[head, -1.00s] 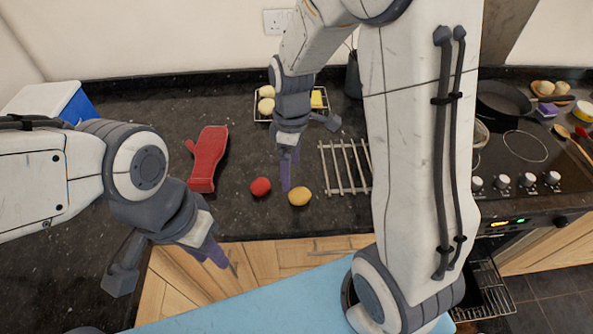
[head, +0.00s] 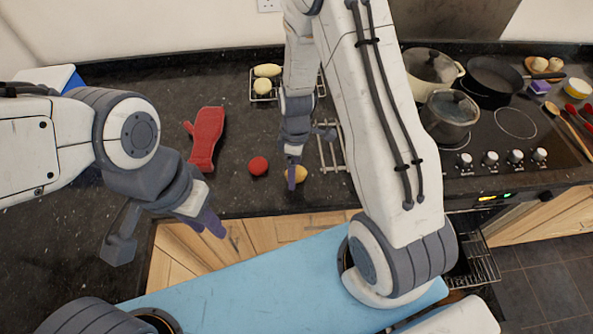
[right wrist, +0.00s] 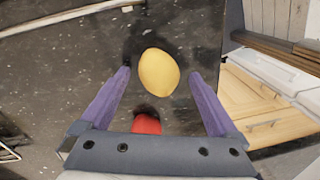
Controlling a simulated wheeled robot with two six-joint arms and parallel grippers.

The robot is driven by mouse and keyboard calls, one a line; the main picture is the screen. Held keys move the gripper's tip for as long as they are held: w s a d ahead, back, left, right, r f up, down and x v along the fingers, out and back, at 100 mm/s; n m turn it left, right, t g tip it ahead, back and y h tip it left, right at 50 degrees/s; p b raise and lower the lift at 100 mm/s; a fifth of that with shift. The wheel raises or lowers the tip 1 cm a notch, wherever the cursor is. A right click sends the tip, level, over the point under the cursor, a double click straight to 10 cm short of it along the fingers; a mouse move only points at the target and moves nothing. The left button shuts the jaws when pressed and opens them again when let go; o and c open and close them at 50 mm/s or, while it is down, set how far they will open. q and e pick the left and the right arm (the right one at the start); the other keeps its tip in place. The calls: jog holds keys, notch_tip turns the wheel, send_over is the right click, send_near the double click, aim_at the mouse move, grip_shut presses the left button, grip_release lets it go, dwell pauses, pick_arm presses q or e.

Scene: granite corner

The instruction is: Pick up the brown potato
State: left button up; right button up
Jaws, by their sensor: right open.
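The potato (head: 301,174) looks yellow-brown and lies on the dark granite counter near its front edge. In the head view my right gripper (head: 292,178) points down over it and hides its left part. In the right wrist view the potato (right wrist: 158,72) shows whole between the two purple fingertips of my right gripper (right wrist: 160,73), which is open, with space on both sides. Whether the fingers are down at its height is hard to tell. My left gripper (head: 213,222) hangs in front of the counter edge, away from the potato; its finger gap is not clear.
A red round item (head: 258,166) lies just left of the potato and also shows in the right wrist view (right wrist: 146,123). A red oven mitt (head: 206,138) is further left. Pots and a pan (head: 492,76) stand on the hob.

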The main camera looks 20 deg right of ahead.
jog(key=shift+f, duration=0.2)
jog(key=c, duration=1.5)
jog(key=shift+r, duration=0.1)
